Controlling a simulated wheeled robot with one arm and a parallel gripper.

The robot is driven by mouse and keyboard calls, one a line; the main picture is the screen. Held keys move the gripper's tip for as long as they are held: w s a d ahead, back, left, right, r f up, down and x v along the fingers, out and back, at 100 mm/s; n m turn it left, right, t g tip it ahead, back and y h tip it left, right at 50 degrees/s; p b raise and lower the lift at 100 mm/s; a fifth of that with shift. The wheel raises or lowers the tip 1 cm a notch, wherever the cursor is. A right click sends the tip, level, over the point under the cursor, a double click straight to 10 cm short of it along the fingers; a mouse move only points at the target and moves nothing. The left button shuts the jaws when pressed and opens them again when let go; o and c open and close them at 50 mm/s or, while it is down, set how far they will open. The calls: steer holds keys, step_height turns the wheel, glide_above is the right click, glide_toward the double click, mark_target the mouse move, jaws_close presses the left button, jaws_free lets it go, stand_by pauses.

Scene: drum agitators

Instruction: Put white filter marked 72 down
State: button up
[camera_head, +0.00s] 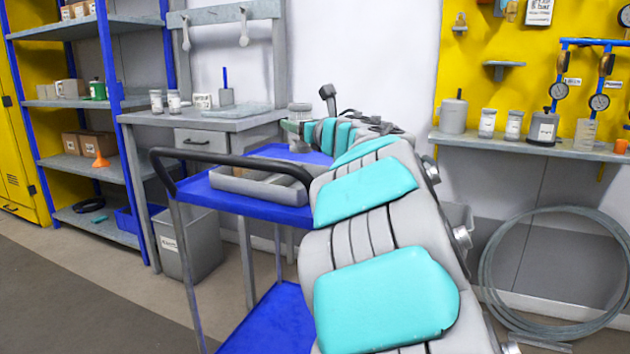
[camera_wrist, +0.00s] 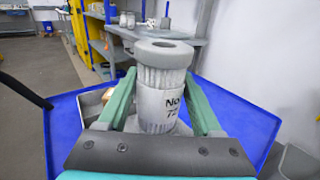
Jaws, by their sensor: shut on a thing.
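The white filter (camera_wrist: 158,104) is a pleated cylinder with a grey ring on top and a label reading "No 72". It stands upright between the two green fingers of my gripper (camera_wrist: 160,88), which is shut on it. In the head view the filter (camera_head: 299,113) shows small at the far end of my arm, above the back of the blue cart top (camera_head: 256,207). In the wrist view the blue cart top (camera_wrist: 240,115) lies beneath and around it. Its lower end is partly hidden, so I cannot tell whether it touches the cart.
A grey tray (camera_head: 262,187) sits on the cart, left of my arm. A grey workbench (camera_head: 215,122) with jars stands behind it. Blue shelves (camera_head: 85,163) stand at the left. A wall shelf (camera_head: 540,148) with jars and a coiled hose (camera_head: 487,270) are at the right.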

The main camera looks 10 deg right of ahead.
step_height(320, 180, down, 10)
steer(key=shift+w+r+b, duration=0.1)
steer(key=shift+r+b, duration=0.05)
steer(key=shift+b, duration=0.85)
steer(key=o, duration=1.4)
steer(key=b+v, duration=0.1)
steer(key=v, duration=1.1)
